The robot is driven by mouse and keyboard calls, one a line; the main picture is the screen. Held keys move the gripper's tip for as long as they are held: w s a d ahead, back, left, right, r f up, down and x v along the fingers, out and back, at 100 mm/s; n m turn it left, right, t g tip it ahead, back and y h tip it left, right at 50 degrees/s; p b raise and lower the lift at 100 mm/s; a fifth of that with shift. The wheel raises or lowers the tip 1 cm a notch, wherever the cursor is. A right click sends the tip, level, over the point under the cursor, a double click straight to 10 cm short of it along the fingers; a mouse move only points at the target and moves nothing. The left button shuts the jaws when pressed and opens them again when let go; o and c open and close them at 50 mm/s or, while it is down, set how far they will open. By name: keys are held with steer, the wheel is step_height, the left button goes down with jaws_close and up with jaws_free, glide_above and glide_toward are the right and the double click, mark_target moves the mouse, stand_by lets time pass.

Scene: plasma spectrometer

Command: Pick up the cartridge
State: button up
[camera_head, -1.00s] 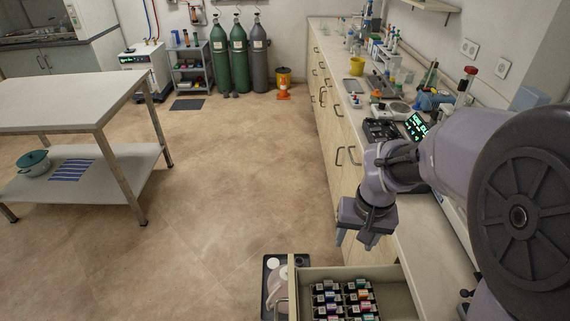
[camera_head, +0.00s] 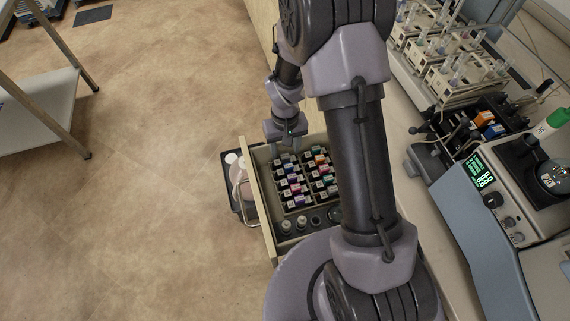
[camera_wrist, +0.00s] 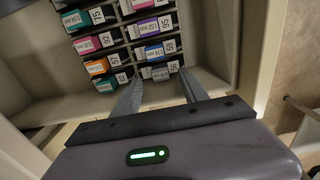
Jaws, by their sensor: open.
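Several small labelled cartridges with coloured ends stand in rows in a dark rack (camera_head: 301,210) inside an open drawer. The task does not say which cartridge is meant. In the wrist view, two columns of cartridges show, with a grey-white one (camera_wrist: 160,72) at the near end of the right column. My gripper (camera_head: 284,150) is over the far end of the drawer, beside the rack's far row. In the wrist view my gripper (camera_wrist: 160,84) is open and empty, its fingers pointing at that end cartridge. Whether the fingertips touch anything cannot be told.
The open drawer (camera_head: 252,185) has raised walls around the rack. Several small bottles (camera_head: 287,226) stand at its near end. A dark tray (camera_head: 238,205) lies left of the drawer. The bench at right holds test-tube racks (camera_head: 465,75) and an instrument with a green display (camera_head: 478,172).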

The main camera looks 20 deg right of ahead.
mark_target(285, 156)
step_height(285, 156, down, 3)
steer(key=shift+r+b, duration=0.1)
steer(key=shift+b, duration=0.2)
steer(key=shift+r, duration=0.1)
steer(key=shift+c, duration=0.6)
jaws_close()
step_height(285, 156, up, 18)
steer(key=p, duration=0.7)
